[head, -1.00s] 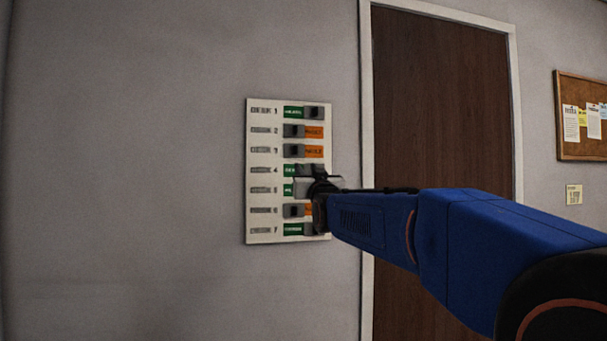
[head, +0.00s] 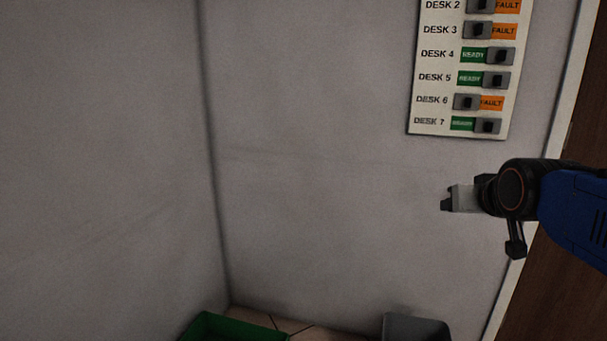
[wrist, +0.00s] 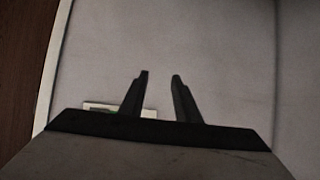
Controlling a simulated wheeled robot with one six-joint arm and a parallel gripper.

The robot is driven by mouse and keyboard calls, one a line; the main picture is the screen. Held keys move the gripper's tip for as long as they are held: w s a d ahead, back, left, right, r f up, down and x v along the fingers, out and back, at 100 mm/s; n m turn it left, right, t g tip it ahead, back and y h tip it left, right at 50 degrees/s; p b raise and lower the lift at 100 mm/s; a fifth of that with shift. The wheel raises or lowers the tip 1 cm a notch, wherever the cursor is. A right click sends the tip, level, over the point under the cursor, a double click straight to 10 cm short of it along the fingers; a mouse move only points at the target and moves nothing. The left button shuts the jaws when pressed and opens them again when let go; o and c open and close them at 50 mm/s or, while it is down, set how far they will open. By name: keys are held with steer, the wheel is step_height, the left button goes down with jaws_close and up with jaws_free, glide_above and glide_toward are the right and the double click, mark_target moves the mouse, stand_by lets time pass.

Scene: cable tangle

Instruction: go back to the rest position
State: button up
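My gripper (head: 447,200) is at the right of the head view, below the switch board and clear of it. In the wrist view its two dark fingers (wrist: 160,75) stand apart with only wall between them, so it is open and empty. The white switch board (head: 450,131) is on the wall at upper right, its top cut off. Desks 4, 5 and 7 show green READY. Desks 2, 3 and 6 show orange FAULT. A strip of the board (wrist: 100,106) shows behind the fingers in the wrist view.
A green bin (head: 235,325) and a grey bin (head: 415,328) stand on the floor at the bottom of the head view. A wall corner (head: 212,170) is at left. A brown door (head: 545,280) is at right. The wall between is bare.

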steer(key=s+a+f+g, duration=0.2)
steer(key=s+f+g, duration=0.1)
steer(key=s+f, duration=0.6)
steer(key=s+a+f+n+g+y, duration=0.1)
steer(key=s+a+f+g, duration=0.2)
steer(key=s+f, duration=0.7)
steer(key=shift+s+g, duration=0.5)
steer(key=shift+s, duration=0.35)
